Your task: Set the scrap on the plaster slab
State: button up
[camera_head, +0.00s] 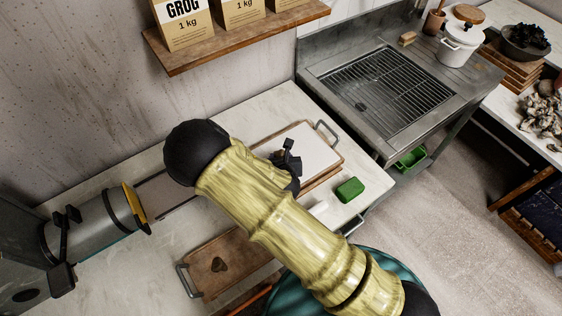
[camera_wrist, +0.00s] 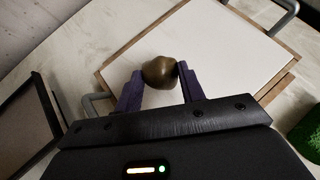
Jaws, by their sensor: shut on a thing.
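The scrap, a rounded brown lump (camera_wrist: 160,72), is between the two fingertips of my gripper (camera_wrist: 160,70) in the wrist view. My gripper is shut on it. The white plaster slab (camera_wrist: 205,40) lies behind and below the lump, on a wooden board with grey handles. In the head view the slab (camera_head: 318,142) is partly covered by my arm, and the dark gripper (camera_head: 290,160) is over it. The lump is hidden there. I cannot tell whether the lump touches the slab.
A green block (camera_head: 350,189) sits right of the slab on the pale counter (camera_head: 110,172). A grey cylinder machine (camera_head: 95,230) stands at left. A sink with a rack (camera_head: 385,92) is at upper right.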

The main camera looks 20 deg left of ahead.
jog(key=shift+f, duration=1.35)
jog(key=shift+f, duration=0.1)
jog(key=shift+f, duration=0.1)
jog(key=o, duration=1.1)
